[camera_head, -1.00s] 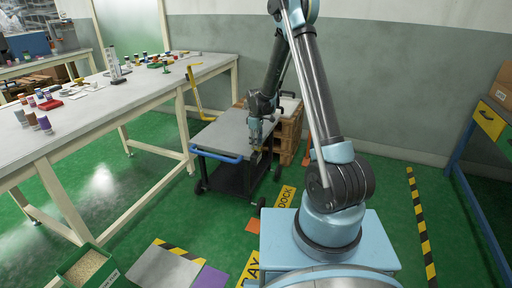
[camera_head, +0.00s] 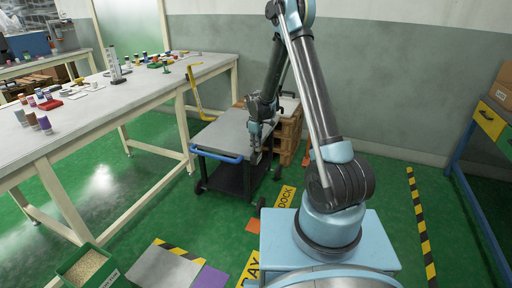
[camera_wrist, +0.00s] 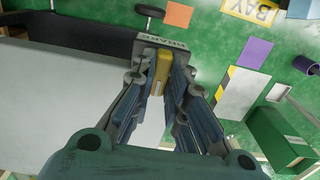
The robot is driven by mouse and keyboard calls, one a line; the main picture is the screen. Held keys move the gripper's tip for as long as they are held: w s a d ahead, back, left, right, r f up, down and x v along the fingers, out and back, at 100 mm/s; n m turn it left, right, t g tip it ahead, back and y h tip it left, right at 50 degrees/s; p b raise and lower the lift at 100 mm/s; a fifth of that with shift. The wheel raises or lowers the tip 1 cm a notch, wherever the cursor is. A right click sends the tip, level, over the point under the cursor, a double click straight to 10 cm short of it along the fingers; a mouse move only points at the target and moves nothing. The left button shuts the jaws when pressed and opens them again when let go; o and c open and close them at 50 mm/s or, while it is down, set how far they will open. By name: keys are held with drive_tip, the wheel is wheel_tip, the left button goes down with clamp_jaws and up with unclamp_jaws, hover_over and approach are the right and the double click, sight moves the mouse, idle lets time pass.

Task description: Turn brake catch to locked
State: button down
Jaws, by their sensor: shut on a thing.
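The brake catch (camera_wrist: 162,68) is a yellow piece in the wrist view, beside a grey plate lettered BRAKE (camera_wrist: 163,46). My gripper (camera_wrist: 166,86) is shut on the catch, with a finger on either side of it. The catch belongs to a cart (camera_head: 222,133) with a grey top, a blue handle bar and dark wheels. In the head view my gripper (camera_head: 256,152) is at the right side of the cart, and the catch is too small to make out. Which setting the catch points to cannot be read.
A long workbench (camera_head: 70,122) with cups and small parts stands to the left. Wooden pallets (camera_head: 290,128) are behind the cart. A green bin (camera_head: 88,268) stands at the front left. Green floor is open between bench and cart.

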drive_tip(key=m, duration=0.4)
drive_tip(key=shift+m, duration=0.3)
drive_tip(key=m, duration=0.4)
drive_tip(key=shift+w+m, duration=0.1)
drive_tip(key=shift+m, duration=0.2)
drive_tip(key=m, duration=0.4)
drive_tip(key=shift+m, duration=2.4)
drive_tip(key=c, duration=1.6)
unclamp_jaws()
